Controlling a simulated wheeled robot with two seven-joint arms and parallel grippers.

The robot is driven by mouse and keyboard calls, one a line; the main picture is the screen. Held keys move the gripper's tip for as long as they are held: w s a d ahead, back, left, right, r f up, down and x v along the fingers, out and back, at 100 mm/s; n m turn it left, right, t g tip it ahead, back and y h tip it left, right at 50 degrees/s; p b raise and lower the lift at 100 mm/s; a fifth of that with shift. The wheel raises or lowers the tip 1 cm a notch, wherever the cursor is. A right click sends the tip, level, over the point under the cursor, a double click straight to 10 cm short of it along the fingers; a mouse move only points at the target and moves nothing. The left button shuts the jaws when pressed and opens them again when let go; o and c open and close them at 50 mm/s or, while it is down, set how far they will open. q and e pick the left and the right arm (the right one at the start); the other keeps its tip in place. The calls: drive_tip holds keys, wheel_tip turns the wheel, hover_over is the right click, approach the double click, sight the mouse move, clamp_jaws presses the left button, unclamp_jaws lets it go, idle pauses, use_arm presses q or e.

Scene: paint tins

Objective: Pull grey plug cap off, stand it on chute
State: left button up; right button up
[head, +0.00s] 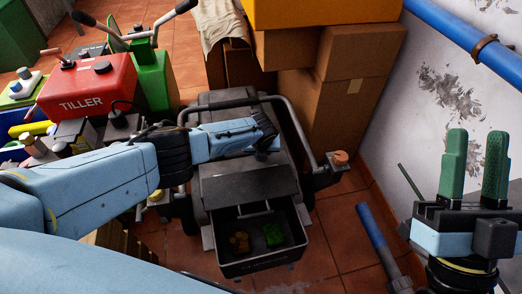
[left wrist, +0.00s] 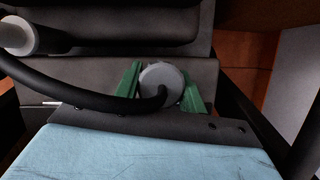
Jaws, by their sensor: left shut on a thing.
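The grey plug cap (left wrist: 158,78) is a round grey piece in the left wrist view, with a thick black cable running from it to the left. My left gripper (left wrist: 162,92) has its green fingers on both sides of the cap and is shut on it. In the head view my left arm reaches over the dark machine, and its fingertips and the cap are hidden. The dark sloped panel (head: 245,186) below the arm may be the chute; I cannot tell for sure. My right gripper (head: 474,168) is open and empty at the right, its green fingers pointing up.
An open dark bin (head: 262,262) at the machine's front holds yellow and green bits. A red box marked TILLER (head: 88,88) stands at the left. Cardboard boxes (head: 356,80) are stacked behind. A blue pipe (head: 470,42) runs along the wall. Tiled floor (head: 335,235) shows at the right.

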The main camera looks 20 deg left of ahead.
use_arm(q)
drive_tip(key=shift+f+b, duration=0.7)
drive_tip(key=shift+b, duration=0.05)
drive_tip(key=o, duration=1.2)
